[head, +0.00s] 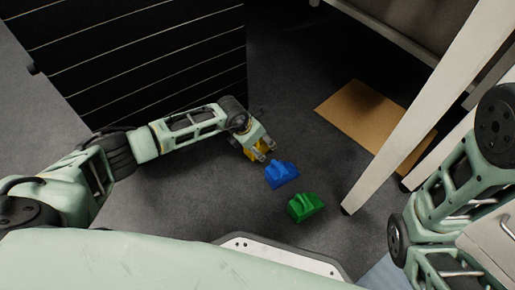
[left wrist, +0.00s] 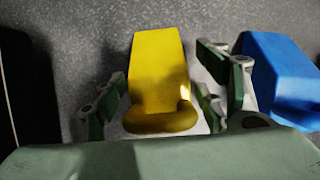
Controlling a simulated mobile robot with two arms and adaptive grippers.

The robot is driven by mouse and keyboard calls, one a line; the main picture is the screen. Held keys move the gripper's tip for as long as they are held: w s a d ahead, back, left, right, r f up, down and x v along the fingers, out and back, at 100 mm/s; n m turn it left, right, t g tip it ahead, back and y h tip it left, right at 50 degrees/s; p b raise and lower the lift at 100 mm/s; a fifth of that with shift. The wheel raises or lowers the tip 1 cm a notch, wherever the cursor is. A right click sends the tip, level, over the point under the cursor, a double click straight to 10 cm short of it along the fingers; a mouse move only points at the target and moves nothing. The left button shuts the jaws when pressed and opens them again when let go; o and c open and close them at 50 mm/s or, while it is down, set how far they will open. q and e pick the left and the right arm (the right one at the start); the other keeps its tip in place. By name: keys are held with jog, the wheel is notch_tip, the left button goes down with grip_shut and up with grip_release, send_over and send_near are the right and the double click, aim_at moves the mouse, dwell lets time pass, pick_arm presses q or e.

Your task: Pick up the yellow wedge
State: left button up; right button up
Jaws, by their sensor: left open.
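The yellow wedge (left wrist: 159,75) lies on the dark grey floor, between the two open fingers of my left gripper (left wrist: 162,105) in the left wrist view. A gap shows on each side of it, so the fingers look apart from it. In the head view my left gripper (head: 262,148) is low over the floor, and the yellow wedge (head: 252,154) is partly hidden by it. My right gripper does not show; only part of my right arm is at the right edge.
A blue wedge (head: 282,174) lies just right of my left gripper, close to its right finger in the left wrist view (left wrist: 285,75). A green wedge (head: 305,206) lies nearer. A black slatted cabinet (head: 150,60) stands behind my left arm. A pale table leg (head: 420,115) and cardboard sheet (head: 365,115) are right.

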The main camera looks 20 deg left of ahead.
pick_arm(q)
jog(key=shift+r, duration=0.1)
jog(key=c, duration=1.4)
jog(key=shift+c, duration=0.2)
